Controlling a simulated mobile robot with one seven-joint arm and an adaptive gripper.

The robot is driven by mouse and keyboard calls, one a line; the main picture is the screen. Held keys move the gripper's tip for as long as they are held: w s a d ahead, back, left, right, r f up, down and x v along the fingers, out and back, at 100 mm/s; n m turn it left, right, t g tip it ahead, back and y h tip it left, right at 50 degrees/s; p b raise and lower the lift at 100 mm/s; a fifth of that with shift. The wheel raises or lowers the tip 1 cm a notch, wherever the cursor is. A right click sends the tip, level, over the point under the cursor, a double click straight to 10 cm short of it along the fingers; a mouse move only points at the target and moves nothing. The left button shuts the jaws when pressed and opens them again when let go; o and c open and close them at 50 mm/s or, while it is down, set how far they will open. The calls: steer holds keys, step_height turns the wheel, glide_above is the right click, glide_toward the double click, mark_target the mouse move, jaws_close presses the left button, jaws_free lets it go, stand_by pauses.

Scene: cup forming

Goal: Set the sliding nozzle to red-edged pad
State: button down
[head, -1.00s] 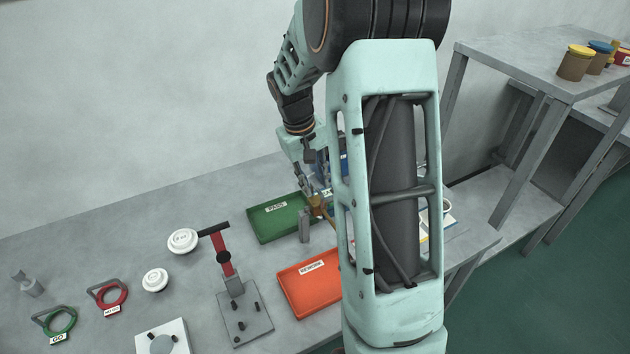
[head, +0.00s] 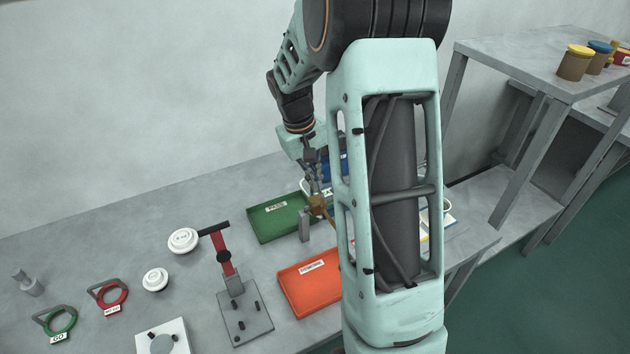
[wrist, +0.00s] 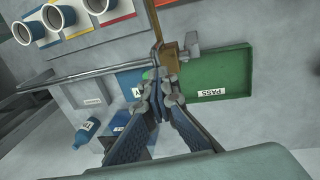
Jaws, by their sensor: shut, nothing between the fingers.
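The sliding nozzle is a brass-brown block (wrist: 168,56) on a thin grey rail (wrist: 100,74). It also shows in the head view (head: 317,205), beside the green tray. My gripper (wrist: 158,76) is shut and empty, its fingertips close to the block; I cannot tell whether they touch it. In the head view my gripper (head: 317,188) is just above the block. My arm hides most pads in the head view.
A green PASS tray (head: 275,221) and an orange REWORK tray (head: 310,290) lie near the rail. A red-handled clamp (head: 224,262) stands at left. A blue bottle (wrist: 86,132) lies beyond the rail in the wrist view. A grey shelf (head: 530,65) stands at right.

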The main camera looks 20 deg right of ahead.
steer(key=d, duration=0.7)
steer(key=d+p, duration=0.1)
steer(key=d, duration=0.3)
steer(key=shift+d+f, duration=0.15)
steer(key=shift+f, duration=0.2)
steer(key=shift+s, duration=0.1)
steer(key=c, duration=2.6)
jaws_free()
steer(key=o, duration=0.5)
steer(key=shift+o, duration=0.3)
steer(key=shift+w+r, duration=0.1)
steer(key=shift+w, duration=0.1)
steer(key=shift+r, duration=0.2)
step_height(320, 180, up, 11)
steer(key=a, duration=0.2)
steer(key=shift+r, duration=0.15)
steer(key=shift+a, duration=0.1)
